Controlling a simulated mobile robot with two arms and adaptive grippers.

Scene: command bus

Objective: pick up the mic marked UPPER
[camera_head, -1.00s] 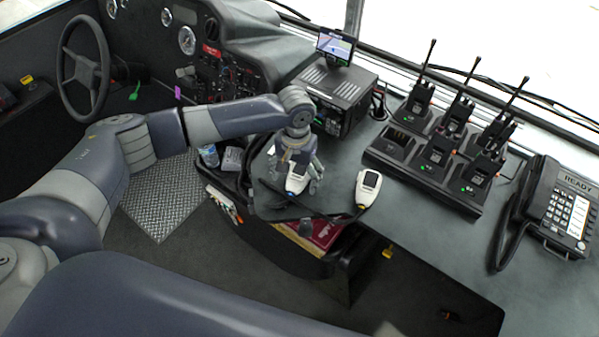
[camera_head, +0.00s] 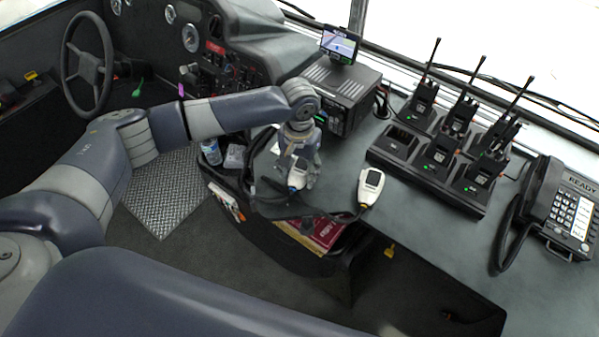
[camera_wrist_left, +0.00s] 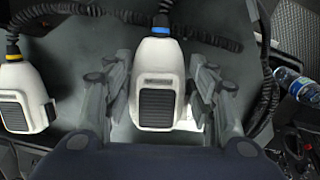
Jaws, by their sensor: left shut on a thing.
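A white hand mic with a dark ribbed button and a blue ring at its cord end (camera_wrist_left: 158,88) sits between the fingers of my left gripper (camera_wrist_left: 160,108). My left gripper is shut on it; in the head view the gripper (camera_head: 301,180) and this mic (camera_head: 297,177) are at the counter's left part. A second white mic (camera_head: 370,187) lies to the right on the counter, apart from the gripper; it also shows in the left wrist view with a yellow ring (camera_wrist_left: 22,97). I cannot read the marking on either mic. My right gripper is not in view.
A black radio box (camera_head: 338,88) with a small screen (camera_head: 340,42) stands behind the gripper. A charger rack (camera_head: 425,172) with several handheld radios and a desk phone (camera_head: 560,210) are at the right. Coiled cords run close to the mics. A bottle (camera_head: 211,152) is at the left.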

